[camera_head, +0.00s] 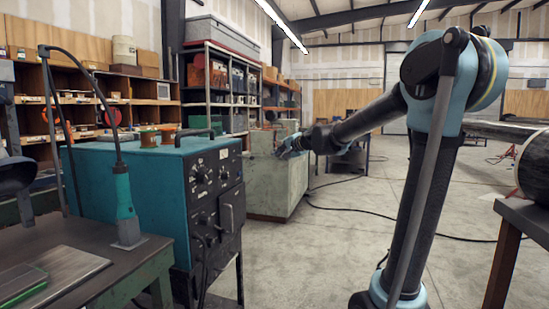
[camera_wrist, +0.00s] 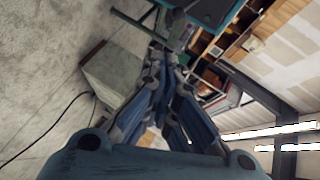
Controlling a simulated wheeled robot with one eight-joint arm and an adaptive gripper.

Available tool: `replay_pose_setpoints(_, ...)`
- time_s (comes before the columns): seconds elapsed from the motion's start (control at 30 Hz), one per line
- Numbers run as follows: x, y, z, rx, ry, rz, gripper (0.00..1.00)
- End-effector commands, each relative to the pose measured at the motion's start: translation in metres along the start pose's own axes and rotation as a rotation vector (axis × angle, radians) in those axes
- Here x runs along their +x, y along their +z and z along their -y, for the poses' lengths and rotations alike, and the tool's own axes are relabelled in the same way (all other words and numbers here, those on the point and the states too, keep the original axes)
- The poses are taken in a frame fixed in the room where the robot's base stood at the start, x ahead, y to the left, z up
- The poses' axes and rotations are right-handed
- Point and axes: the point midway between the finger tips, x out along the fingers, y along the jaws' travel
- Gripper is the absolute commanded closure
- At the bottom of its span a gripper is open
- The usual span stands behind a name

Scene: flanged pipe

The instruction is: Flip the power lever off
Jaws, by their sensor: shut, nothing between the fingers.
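A teal machine (camera_head: 130,185) with a black front panel (camera_head: 203,190) stands at the left in the head view. The panel carries several knobs and a raised handle-like part (camera_head: 228,217) at its lower right. I cannot tell for sure which part is the power lever. My gripper (camera_head: 283,150) is at the end of the outstretched arm, to the right of the panel and apart from it. In the wrist view its fingers (camera_wrist: 166,56) are shut and empty. A teal surface (camera_wrist: 212,9) shows at the top of that view, beyond the fingertips.
A pale grey cabinet (camera_head: 278,178) stands behind the machine; it also shows in the wrist view (camera_wrist: 115,70). A dark workbench (camera_head: 75,258) is at the left front, a table (camera_head: 525,218) at the right. A black cable (camera_head: 400,229) crosses the open floor.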

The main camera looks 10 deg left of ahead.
Motion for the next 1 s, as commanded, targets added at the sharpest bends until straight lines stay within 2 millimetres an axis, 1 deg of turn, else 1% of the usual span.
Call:
replay_pose_setpoints(0.1, -0.013, 0.0, 0.001, 0.0, 0.0, -0.001, 1.0)
replay_pose_setpoints(0.3, -0.023, 0.0, 0.001, 0.0, 0.0, 0.0, 1.0)
replay_pose_setpoints(0.73, -0.026, 0.001, -0.001, -0.006, 0.004, 0.002, 1.0)
replay_pose_setpoints(0.77, -0.028, 0.002, -0.003, -0.011, 0.009, 0.003, 1.0)
replay_pose_setpoints(0.87, -0.041, 0.008, -0.018, -0.05, 0.04, 0.015, 1.0)
replay_pose_setpoints(0.97, -0.065, 0.02, -0.045, -0.119, 0.098, 0.04, 1.0)
replay_pose_setpoints(1.0, -0.076, 0.026, -0.059, -0.152, 0.128, 0.052, 1.0)
